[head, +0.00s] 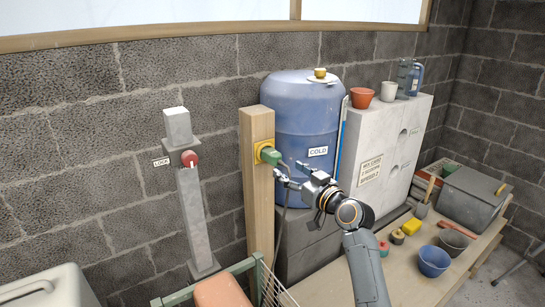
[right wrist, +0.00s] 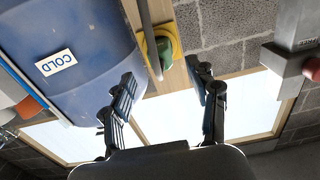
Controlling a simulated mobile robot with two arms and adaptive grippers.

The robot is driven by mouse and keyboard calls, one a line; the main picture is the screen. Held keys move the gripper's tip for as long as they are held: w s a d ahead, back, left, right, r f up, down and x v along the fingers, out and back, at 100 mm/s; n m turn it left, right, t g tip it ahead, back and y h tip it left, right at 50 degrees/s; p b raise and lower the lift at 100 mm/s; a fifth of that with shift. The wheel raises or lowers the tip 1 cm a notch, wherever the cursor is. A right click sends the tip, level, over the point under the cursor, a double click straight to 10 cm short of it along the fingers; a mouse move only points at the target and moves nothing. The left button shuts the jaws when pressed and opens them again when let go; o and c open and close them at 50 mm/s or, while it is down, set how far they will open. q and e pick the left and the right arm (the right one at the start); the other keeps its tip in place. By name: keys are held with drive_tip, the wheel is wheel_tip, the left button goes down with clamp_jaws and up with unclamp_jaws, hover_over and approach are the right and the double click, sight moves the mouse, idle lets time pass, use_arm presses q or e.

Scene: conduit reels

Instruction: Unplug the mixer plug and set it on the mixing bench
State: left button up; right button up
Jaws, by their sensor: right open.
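The green mixer plug (head: 270,156) sits in a yellow socket (head: 258,151) on a wooden post, in the head view. It also shows in the right wrist view (right wrist: 164,52), beyond and between my fingers, with a grey cable (right wrist: 149,38) running from it. My right gripper (head: 288,171) is open and empty, just right of and below the plug. In the wrist view, its fingertips (right wrist: 160,76) stand apart, and I see no contact with the plug. The mixing bench (head: 396,284) is the wooden top at the right. My left gripper is out of view.
The blue COLD barrel (head: 300,112) stands close right of the post (head: 258,212). A red-knobbed grey post (head: 190,205) stands left. A wire-sided crate (head: 243,267) is below.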

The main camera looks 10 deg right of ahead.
sight(279, 162)
drive_tip(key=shift+w+r, duration=0.1)
drive_tip(key=shift+r, duration=0.15)
drive_tip(key=b+x, duration=0.1)
drive_tip(key=x, duration=0.1)
drive_tip(key=b+x, duration=0.1)
drive_tip(key=x, duration=0.1)
drive_tip(key=b+x, duration=0.1)
drive_tip(key=x, duration=0.2)
drive_tip(key=shift+f, duration=0.3)
drive_tip(key=shift+w+a+r+b, duration=0.1)
drive_tip(key=shift+w+a+b, duration=0.1)
drive_tip(key=shift+w+b, duration=0.45)
drive_tip(key=shift+w+a+r, duration=0.1)
drive_tip(key=shift+w, duration=0.2)
drive_tip(key=shift+b, duration=0.45)
idle(0.3)
